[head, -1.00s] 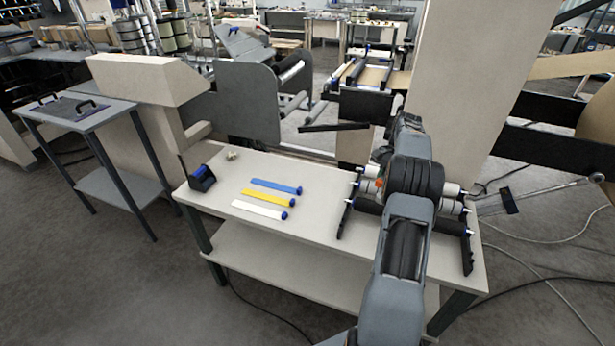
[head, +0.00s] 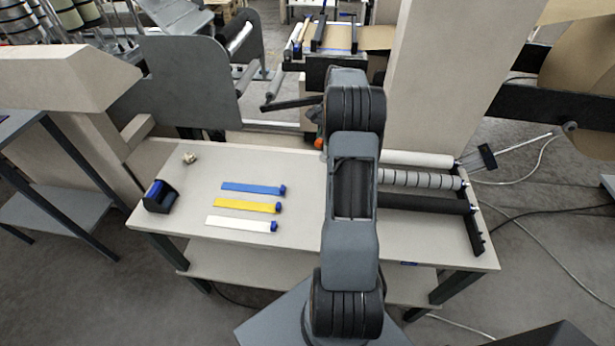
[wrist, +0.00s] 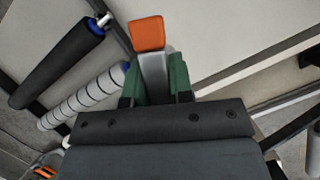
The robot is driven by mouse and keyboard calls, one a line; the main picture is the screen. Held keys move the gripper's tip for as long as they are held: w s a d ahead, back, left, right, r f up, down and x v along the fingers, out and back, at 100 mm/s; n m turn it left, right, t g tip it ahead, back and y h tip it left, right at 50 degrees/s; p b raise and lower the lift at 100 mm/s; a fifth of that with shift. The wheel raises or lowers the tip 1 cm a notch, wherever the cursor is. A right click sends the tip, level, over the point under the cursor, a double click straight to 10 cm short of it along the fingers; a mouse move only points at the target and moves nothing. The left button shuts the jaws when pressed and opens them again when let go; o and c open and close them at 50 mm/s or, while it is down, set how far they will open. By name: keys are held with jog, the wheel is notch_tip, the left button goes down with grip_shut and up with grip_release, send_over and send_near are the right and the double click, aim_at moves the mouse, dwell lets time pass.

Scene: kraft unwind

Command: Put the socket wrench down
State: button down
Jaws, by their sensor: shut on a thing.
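The socket wrench (wrist: 150,34) shows in the wrist view as a grey bar with an orange end, sticking out between green jaws. My gripper (wrist: 155,78) is shut on it. In the head view a small orange part of the wrench (head: 318,143) shows at the left edge of my arm, over the back of the workbench (head: 300,170); the gripper itself is mostly hidden by the arm. I cannot tell whether the wrench touches anything below.
Blue (head: 250,188), yellow (head: 245,205) and white (head: 238,223) strips lie on the bench left of my arm. A dark tape dispenser (head: 160,196) and a small metal piece (head: 189,158) are farther left. Rollers in a rack (head: 420,180) fill the right side. Bare bench surrounds the strips.

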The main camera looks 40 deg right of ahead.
jog(key=s+a+f+p, duration=0.2)
jog(key=a+f+p, duration=0.1)
jog(key=a+f, duration=0.5)
jog(key=shift+s+f, duration=0.25)
jog(key=shift+f, duration=1.05)
jog(key=shift+a+f, duration=0.1)
